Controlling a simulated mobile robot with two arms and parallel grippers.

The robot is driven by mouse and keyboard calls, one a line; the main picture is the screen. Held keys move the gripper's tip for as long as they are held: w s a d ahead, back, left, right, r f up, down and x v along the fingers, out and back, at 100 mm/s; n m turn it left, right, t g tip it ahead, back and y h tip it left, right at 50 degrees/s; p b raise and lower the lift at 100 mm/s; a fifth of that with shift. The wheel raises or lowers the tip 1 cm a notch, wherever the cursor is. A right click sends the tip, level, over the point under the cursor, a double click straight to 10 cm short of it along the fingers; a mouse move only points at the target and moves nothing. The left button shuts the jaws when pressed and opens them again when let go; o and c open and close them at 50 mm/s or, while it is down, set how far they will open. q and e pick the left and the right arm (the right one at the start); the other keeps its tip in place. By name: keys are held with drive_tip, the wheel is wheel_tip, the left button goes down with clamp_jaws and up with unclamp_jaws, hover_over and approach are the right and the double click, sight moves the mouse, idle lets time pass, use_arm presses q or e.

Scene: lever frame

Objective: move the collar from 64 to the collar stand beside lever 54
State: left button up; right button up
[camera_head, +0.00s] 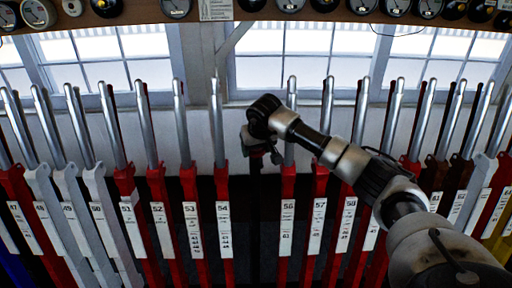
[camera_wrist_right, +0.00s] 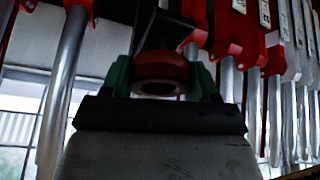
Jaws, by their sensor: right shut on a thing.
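In the right wrist view, a red ring-shaped collar (camera_wrist_right: 162,72) sits between the two green fingers of my right gripper (camera_wrist_right: 163,84), which is shut on it. A dark post (camera_wrist_right: 168,32) lies right against the collar in that picture; I cannot tell whether they touch. In the head view, my right gripper (camera_head: 262,148) is between levers 54 (camera_head: 223,215) and 56 (camera_head: 287,215), above a dark upright (camera_head: 255,215). This upright may be the collar stand. The collar is hidden by my wrist there. Lever 64's label is not readable. My left gripper is not in view.
Red levers with silver handles stand close on both sides, including lever 53 (camera_head: 191,215) and lever 57 (camera_head: 318,215). Grey-white levers (camera_head: 95,190) stand at the left. A shelf of round instruments (camera_head: 290,12) runs above, before windows.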

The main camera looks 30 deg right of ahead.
drive_tip(key=shift+f+b, duration=0.6)
drive_tip(key=shift+f, duration=0.3)
drive_tip(key=o, duration=1)
drive_tip(key=shift+o, duration=0.2)
drive_tip(key=shift+p+v, duration=0.65)
drive_tip(key=shift+v, duration=0.1)
drive_tip(key=p+v, duration=0.4)
drive_tip(key=v, duration=0.3)
drive_tip(key=shift+s+r+p, duration=0.15)
drive_tip(key=shift+r+p, duration=0.1)
drive_tip(key=shift+p, duration=0.1)
